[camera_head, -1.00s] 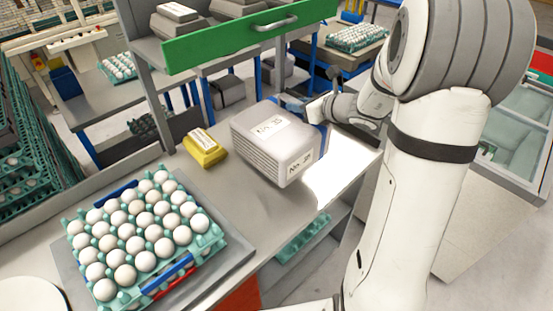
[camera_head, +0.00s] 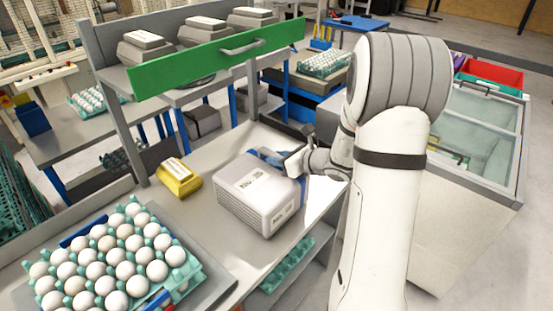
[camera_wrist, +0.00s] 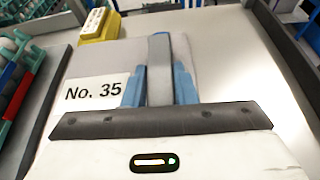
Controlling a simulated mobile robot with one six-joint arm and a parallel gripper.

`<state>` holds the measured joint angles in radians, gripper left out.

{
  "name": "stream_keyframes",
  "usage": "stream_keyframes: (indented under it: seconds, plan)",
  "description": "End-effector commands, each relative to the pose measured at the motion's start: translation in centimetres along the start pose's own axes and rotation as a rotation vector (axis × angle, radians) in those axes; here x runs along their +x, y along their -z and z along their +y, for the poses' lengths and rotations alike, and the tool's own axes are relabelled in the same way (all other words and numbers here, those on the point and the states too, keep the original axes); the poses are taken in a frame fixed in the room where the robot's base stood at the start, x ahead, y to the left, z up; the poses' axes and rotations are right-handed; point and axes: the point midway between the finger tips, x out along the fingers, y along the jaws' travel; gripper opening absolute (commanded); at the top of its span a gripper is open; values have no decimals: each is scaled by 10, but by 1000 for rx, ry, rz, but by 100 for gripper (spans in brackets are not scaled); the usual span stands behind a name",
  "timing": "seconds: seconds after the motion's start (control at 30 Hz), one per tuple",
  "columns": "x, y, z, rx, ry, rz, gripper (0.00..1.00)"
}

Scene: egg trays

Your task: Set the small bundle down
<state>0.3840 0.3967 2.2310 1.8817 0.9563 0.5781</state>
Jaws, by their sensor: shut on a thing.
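The small bundle is a grey block with white "No. 35" labels (camera_head: 243,201), over the grey worktop (camera_head: 222,160) in the head view. It is upright and at or very near the worktop; I cannot tell whether its underside touches. My gripper (camera_head: 278,157) reaches in from the right and is shut on the bundle. In the wrist view the bundle's labelled top (camera_wrist: 90,92) fills the middle, with the blue fingers (camera_wrist: 160,85) against it. The bundle's far side and underside are hidden.
A yellow block (camera_head: 180,181) lies left of the bundle, with a gap between. A teal egg tray (camera_head: 190,273) full of white eggs is at the front left. A green-fronted shelf (camera_head: 215,60) with grey cartons stands behind. The worktop's front edge is close to the bundle.

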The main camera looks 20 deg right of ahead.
Motion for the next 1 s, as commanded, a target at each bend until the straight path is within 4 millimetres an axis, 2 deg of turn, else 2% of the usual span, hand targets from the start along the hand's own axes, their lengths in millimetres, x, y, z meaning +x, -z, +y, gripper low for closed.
stream_keyframes:
  seconds: [0.37, 0.4, 0.6, 0.67, 1.0]
  plan:
    - [2, 4, -1, 0, 2, -3, 0]
    - [2, 5, -1, 0, 1, 0, 26]
    - [1, 4, -1, 0, 2, 0, 42]
    - [1, 4, -1, 0, 2, 0, 47]
    - [-2, 0, -1, 1, 3, 0, 47]
